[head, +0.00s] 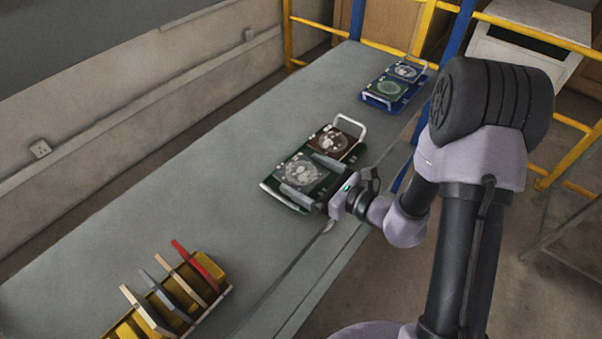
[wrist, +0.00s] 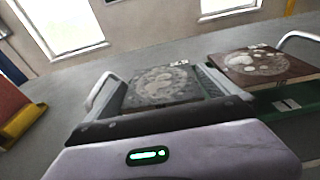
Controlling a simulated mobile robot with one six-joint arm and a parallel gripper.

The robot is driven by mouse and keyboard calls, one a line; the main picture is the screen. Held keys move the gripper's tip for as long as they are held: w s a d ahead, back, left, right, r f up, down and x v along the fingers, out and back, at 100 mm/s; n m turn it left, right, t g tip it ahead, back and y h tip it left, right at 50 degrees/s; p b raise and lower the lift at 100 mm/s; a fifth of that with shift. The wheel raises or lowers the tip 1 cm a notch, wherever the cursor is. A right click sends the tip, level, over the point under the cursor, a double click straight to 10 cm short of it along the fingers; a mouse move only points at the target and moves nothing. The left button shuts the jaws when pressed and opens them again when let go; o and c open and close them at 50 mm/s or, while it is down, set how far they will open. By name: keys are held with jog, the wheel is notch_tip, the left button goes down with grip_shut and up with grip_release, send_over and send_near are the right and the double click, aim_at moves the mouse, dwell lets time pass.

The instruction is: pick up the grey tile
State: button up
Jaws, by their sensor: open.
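A grey tile (head: 301,174) with a pale round pattern lies on a dark green tray (head: 284,202) with white handles. A brown tile (head: 336,141) lies beside it on the same tray. My gripper (head: 313,180) is open, with one finger on each side of the grey tile. In the wrist view the grey tile (wrist: 160,86) shows between the fingers of my gripper (wrist: 168,92). I cannot tell whether the fingers touch it. Its near edge is hidden by my gripper's body.
A blue tray (head: 380,101) with two tiles stands farther along the grey table (head: 190,190). A yellow rack (head: 215,268) at the near left holds several upright tiles, one red. The table is clear between rack and trays.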

aim_at(306, 175)
jog(key=shift+w+a, duration=0.1)
jog(key=shift+c, duration=0.7)
jog(key=c, duration=1.2)
jog(key=shift+o, duration=0.2)
jog(key=shift+r, duration=0.1)
jog(key=shift+r+p, duration=0.3)
jog(key=shift+r, duration=0.25)
notch_tip(306, 175, up, 3)
jog(key=shift+f+p, duration=0.2)
jog(key=shift+p, duration=0.3)
jog(key=f+v, duration=0.1)
jog(key=v, duration=1.5)
jog(key=shift+p, duration=0.45)
jog(key=shift+f, duration=0.1)
